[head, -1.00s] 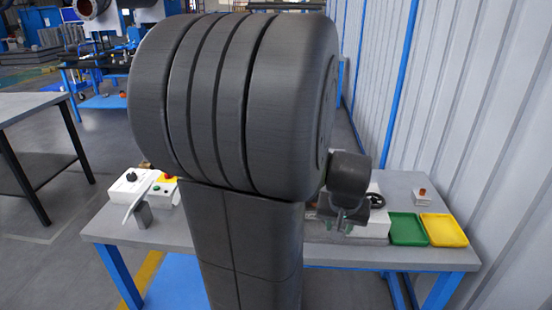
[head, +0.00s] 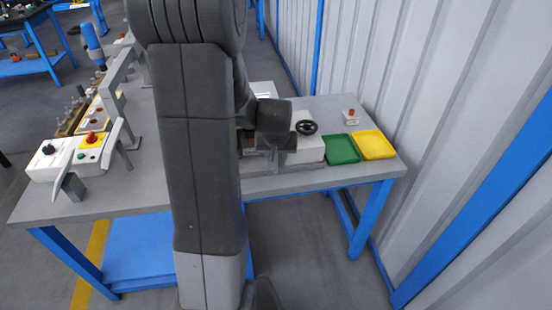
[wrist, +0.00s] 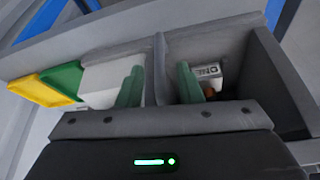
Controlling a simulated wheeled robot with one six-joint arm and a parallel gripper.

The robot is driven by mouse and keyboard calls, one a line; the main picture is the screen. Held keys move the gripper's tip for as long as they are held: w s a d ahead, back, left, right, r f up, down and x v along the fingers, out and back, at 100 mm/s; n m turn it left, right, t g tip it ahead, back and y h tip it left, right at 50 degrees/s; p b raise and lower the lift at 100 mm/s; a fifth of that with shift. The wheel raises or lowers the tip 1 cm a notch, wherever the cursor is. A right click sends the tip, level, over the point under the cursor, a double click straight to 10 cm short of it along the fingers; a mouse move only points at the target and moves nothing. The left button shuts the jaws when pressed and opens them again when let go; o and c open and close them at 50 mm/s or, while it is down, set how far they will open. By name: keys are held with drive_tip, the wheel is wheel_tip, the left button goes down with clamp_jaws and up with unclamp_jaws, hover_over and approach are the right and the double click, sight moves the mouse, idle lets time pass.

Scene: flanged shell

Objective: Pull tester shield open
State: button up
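The tester (head: 312,148) is a white box with a black handwheel on the bench, right of my arm in the head view. My gripper (head: 275,152) is in front of its left part; my arm hides much of it. In the wrist view, my gripper (wrist: 160,88) has its two green fingers apart, with a grey upright panel edge (wrist: 160,65), possibly the shield's, between them. I cannot tell whether they touch it.
A green tray (head: 342,149) and a yellow tray (head: 373,144) lie right of the tester. A small box with a red button (head: 350,116) stands behind them. White control boxes (head: 52,160) and grey brackets (head: 117,88) are at the bench's left. A corrugated wall is on the right.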

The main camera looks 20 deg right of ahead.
drive_tip(key=shift+x, duration=1.65)
clamp_jaws()
